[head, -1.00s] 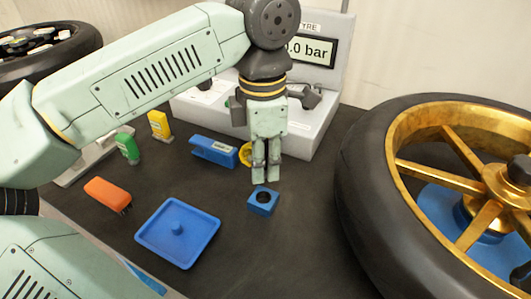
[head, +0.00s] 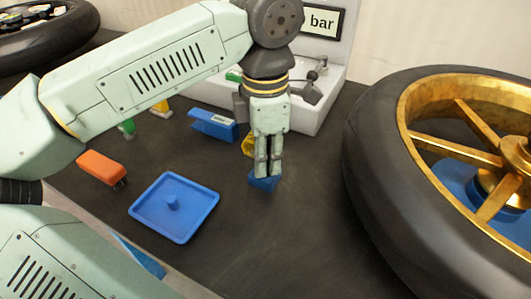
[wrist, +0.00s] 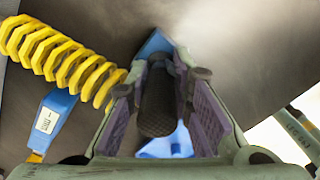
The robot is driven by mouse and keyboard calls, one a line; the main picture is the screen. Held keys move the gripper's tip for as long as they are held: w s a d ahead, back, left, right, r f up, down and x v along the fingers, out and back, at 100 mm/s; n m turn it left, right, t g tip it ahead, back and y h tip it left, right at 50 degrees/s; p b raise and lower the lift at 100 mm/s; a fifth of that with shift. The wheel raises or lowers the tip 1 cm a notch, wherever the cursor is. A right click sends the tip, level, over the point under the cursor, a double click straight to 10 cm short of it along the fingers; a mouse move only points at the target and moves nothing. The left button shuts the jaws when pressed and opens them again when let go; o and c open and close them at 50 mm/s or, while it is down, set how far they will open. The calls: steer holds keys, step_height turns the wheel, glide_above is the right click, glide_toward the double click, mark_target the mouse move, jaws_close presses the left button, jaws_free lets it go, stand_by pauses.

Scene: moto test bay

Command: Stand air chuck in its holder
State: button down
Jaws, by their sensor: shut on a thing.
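My gripper (head: 268,172) points down, its fingers closed on the air chuck (wrist: 158,100), a dark knurled cylinder seen between the pads in the wrist view. In the head view the fingers hide the chuck. The blue holder (head: 264,183) is directly under and partly behind the fingertips. Blue also shows above and below the chuck in the wrist view, the upper part being the holder (wrist: 155,43). The holder's hole is hidden, so I cannot tell whether the chuck's end is in it. A yellow coiled hose (wrist: 65,55) runs beside the left finger.
A blue tray (head: 145,208) with a central peg lies left of the holder. An orange brush (head: 101,167) and a blue labelled tool (head: 213,124) lie farther left and back. The bench front is clear.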

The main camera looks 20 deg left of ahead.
steer(key=shift+t+b, duration=0.3)
steer(key=shift+b, duration=0.3)
stand_by(0.9)
steer(key=shift+f+b, duration=0.5)
steer(key=shift+b, duration=0.05)
stand_by(1.8)
steer(key=c, duration=1.4)
jaws_free()
steer(key=shift+o, duration=0.4)
steer(key=o, duration=0.4)
steer(key=shift+r, duration=0.1)
steer(key=shift+r+p, duration=2.45)
steer(key=shift+r, duration=1)
